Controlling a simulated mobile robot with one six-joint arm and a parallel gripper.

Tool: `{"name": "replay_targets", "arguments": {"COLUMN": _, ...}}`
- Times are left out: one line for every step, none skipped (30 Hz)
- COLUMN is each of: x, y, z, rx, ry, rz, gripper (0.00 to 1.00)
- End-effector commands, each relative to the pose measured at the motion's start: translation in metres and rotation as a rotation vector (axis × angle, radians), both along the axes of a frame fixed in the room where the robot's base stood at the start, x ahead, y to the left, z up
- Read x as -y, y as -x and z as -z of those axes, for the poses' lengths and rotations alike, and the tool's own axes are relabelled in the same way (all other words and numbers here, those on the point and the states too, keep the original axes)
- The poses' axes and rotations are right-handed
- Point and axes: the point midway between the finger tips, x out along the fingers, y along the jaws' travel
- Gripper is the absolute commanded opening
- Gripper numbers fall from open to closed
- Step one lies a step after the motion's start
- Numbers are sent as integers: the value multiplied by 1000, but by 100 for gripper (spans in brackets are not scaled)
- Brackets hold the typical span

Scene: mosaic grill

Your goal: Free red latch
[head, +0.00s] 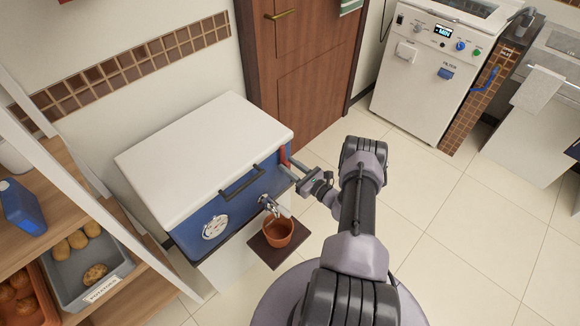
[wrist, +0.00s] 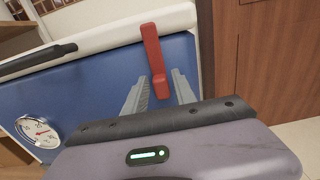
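The red latch (wrist: 153,52) is on the right end of the grill's blue front, its upper part reaching over the edge of the white lid (wrist: 110,36). In the head view the latch (head: 284,156) shows as a small red strip at the grill's right corner. My gripper (wrist: 160,92) is open, with its two grey fingers pointing at the latch. The latch's lower end lies between the fingers in the wrist view, but I cannot tell whether either finger touches it. In the head view my gripper (head: 296,172) is close to the front right corner of the grill (head: 205,150).
A black lid handle (head: 242,183) and a round gauge (head: 215,227) are on the grill front. A tap (head: 270,206) stands over a terracotta pot (head: 278,232) on a brown ledge. Shelves with potatoes stand at left. The tiled floor at right is clear.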

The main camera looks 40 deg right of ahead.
Motion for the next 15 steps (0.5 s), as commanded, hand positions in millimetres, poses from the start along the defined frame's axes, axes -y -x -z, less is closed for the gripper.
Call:
{"name": "replay_targets", "arguments": {"x": 0, "y": 0, "z": 0, "rx": 0, "ry": 0, "rz": 0, "gripper": 20}}
{"name": "replay_targets", "arguments": {"x": 0, "y": 0, "z": 0, "rx": 0, "ry": 0, "rz": 0, "gripper": 14}}
{"name": "replay_targets", "arguments": {"x": 0, "y": 0, "z": 0, "rx": 0, "ry": 0, "rz": 0, "gripper": 6}}
{"name": "replay_targets", "arguments": {"x": 0, "y": 0, "z": 0, "rx": 0, "ry": 0, "rz": 0, "gripper": 1}}
{"name": "replay_targets", "arguments": {"x": 0, "y": 0, "z": 0, "rx": 0, "ry": 0, "rz": 0, "gripper": 0}}
{"name": "replay_targets", "arguments": {"x": 0, "y": 0, "z": 0, "rx": 0, "ry": 0, "rz": 0, "gripper": 0}}
{"name": "replay_targets", "arguments": {"x": 0, "y": 0, "z": 0, "rx": 0, "ry": 0, "rz": 0, "gripper": 0}}
{"name": "replay_targets", "arguments": {"x": 0, "y": 0, "z": 0, "rx": 0, "ry": 0, "rz": 0, "gripper": 0}}
{"name": "replay_targets", "arguments": {"x": 0, "y": 0, "z": 0, "rx": 0, "ry": 0, "rz": -1, "gripper": 0}}
{"name": "replay_targets", "arguments": {"x": 0, "y": 0, "z": 0, "rx": 0, "ry": 0, "rz": -1, "gripper": 0}}
{"name": "replay_targets", "arguments": {"x": 0, "y": 0, "z": 0, "rx": 0, "ry": 0, "rz": -1, "gripper": 0}}
{"name": "replay_targets", "arguments": {"x": 0, "y": 0, "z": 0, "rx": -1, "ry": 0, "rz": -1, "gripper": 0}}
{"name": "replay_targets", "arguments": {"x": 0, "y": 0, "z": 0, "rx": -1, "ry": 0, "rz": -1, "gripper": 0}}
{"name": "replay_targets", "arguments": {"x": 0, "y": 0, "z": 0, "rx": -1, "ry": 0, "rz": -1, "gripper": 0}}
{"name": "replay_targets", "arguments": {"x": 0, "y": 0, "z": 0, "rx": -1, "ry": 0, "rz": -1, "gripper": 0}}
